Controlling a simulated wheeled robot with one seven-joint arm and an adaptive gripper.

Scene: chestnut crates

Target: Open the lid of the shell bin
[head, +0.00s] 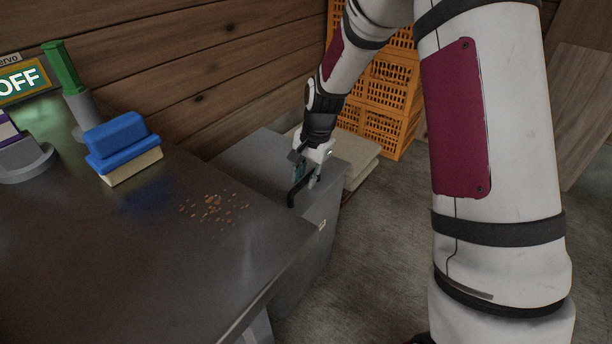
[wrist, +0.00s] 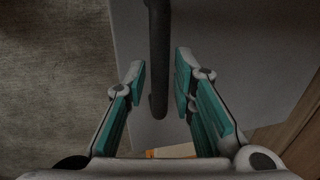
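The shell bin (head: 312,250) is a grey box beside the dark metal table, and its flat grey lid (head: 258,160) lies closed. A black bar handle (head: 294,194) stands on the lid near its front right. My gripper (head: 305,176) is down at the handle. In the wrist view, my gripper (wrist: 160,72) is open, with one teal-padded finger on each side of the handle (wrist: 158,55). Gaps show between the handle and both fingers. The table hides part of the bin.
The table (head: 120,270) fills the left side, with brown shell bits (head: 213,208), a blue brush (head: 122,147) and a green-handled tool (head: 65,75) on it. Orange crates (head: 385,105) are stacked behind the bin, near a pale flat stack (head: 358,158). Open floor lies to the right.

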